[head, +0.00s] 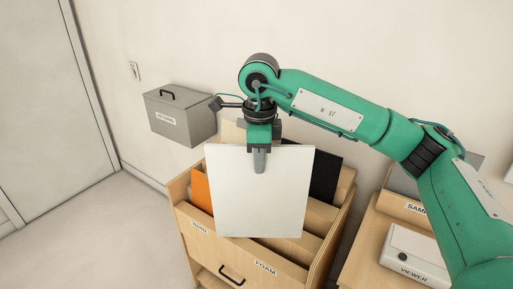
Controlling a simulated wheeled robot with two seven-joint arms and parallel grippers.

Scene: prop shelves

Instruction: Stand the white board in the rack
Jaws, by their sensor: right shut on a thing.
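The white board (260,205) hangs upright from my right gripper (260,162), which is shut on its top edge near the middle. The board is in front of the wooden rack (187,228) and hides much of its inside. Its lower edge is over the rack's front slots; I cannot tell whether it touches anything. The rack has stepped dividers, with an orange board (201,188) at the left, a black board (325,177) at the right and a pale board (233,131) behind. My left gripper is not in view.
A grey lidded box (180,118) is at the wall, left behind the rack. A wooden table (366,250) at the right holds a white box labelled VIEWER (412,255) and a tray. My right arm spans the upper right. The floor at left is clear.

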